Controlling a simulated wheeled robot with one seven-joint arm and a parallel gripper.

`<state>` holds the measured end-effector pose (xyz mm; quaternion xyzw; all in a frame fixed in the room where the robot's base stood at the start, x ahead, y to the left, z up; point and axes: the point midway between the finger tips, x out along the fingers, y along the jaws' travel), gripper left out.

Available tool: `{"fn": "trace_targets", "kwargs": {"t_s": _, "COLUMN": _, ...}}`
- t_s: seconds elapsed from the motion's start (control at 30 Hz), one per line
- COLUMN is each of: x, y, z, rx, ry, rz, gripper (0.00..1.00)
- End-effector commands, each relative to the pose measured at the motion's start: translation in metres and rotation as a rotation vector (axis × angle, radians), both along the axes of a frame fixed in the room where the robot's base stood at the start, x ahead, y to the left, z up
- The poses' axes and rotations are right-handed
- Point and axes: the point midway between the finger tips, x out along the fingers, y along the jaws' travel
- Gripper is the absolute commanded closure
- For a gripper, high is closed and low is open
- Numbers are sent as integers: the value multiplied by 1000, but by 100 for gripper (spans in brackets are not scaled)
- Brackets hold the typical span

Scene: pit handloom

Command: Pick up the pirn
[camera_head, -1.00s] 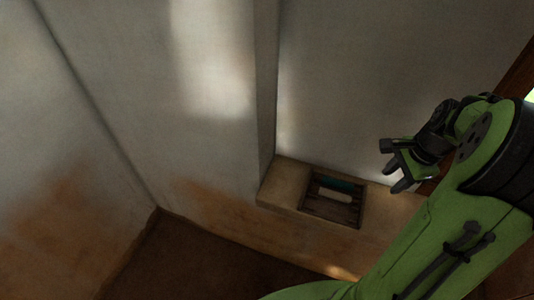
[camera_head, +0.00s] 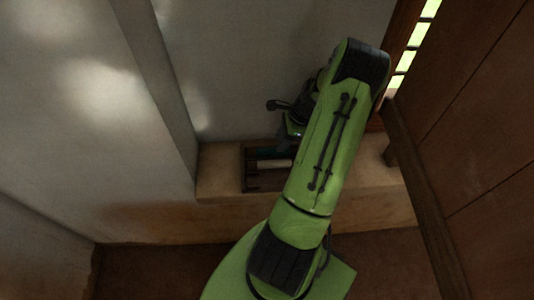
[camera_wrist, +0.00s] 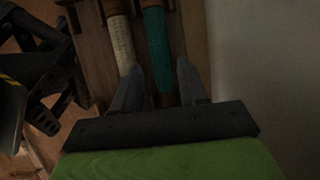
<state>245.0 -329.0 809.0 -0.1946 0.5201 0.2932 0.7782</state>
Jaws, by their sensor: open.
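Two pirns lie side by side in a wooden tray. One is wound with cream yarn (camera_wrist: 121,40) and the other with teal yarn (camera_wrist: 155,45); which one the task means, I cannot tell. In the head view the cream pirn (camera_head: 272,164) shows partly, and my arm covers the tray's right side. My gripper (camera_wrist: 157,66) is open and empty over the tray. In the wrist view the teal pirn runs between its two fingers, and the cream pirn is by the left finger. Whether the fingers touch either pirn, I cannot tell.
The tray (camera_head: 249,181) sits on a low ledge (camera_head: 218,172) against a plaster wall (camera_head: 240,60). A wall projection (camera_head: 160,70) stands left of it. A wooden post (camera_head: 425,190) and brown panel (camera_head: 480,110) stand close on the right.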

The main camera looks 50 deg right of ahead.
Motion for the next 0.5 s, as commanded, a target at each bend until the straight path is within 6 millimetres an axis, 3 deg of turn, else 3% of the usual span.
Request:
{"fn": "trace_targets", "kwargs": {"t_s": 0.3, "x": 16, "y": 15, "z": -45, "rx": 1, "ry": 0, "rz": 3, "gripper": 57}}
{"fn": "trace_targets", "kwargs": {"t_s": 0.5, "x": 18, "y": 16, "z": -48, "rx": -2, "ry": 0, "rz": 1, "gripper": 57}}
